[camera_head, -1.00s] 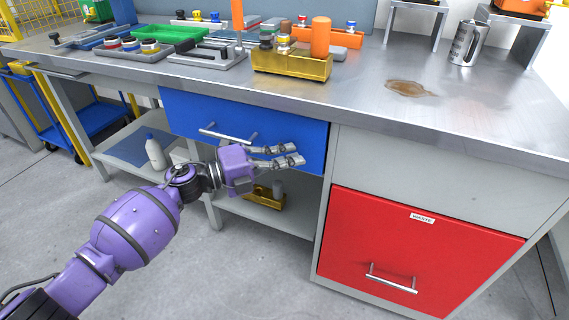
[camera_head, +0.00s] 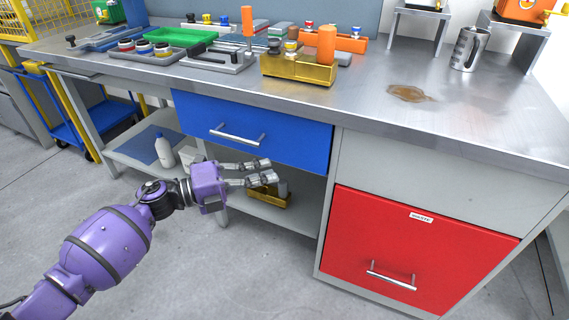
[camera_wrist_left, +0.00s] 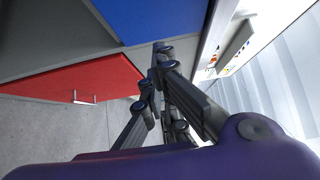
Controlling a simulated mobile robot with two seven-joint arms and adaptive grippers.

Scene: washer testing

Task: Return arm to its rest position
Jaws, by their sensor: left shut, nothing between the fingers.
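My left arm comes in from the lower left in the head view. Its purple left gripper (camera_head: 268,172) is in front of the workbench, just below the blue drawer (camera_head: 252,128), apart from the drawer handle. The fingers point right, and nothing is held. The wrist view shows the left gripper's fingers (camera_wrist_left: 158,72) brought together and empty, with the blue drawer (camera_wrist_left: 155,18) and the red drawer (camera_wrist_left: 75,88) beyond them. My right gripper is in neither view.
The workbench top (camera_head: 480,120) carries a yellow bin (camera_head: 297,68), a green tray (camera_head: 180,37), a metal mug (camera_head: 468,48) and a brown spill (camera_head: 410,93). The red drawer (camera_head: 410,250) is closed. A white bottle (camera_head: 164,151) stands on the lower shelf. Floor at lower left is clear.

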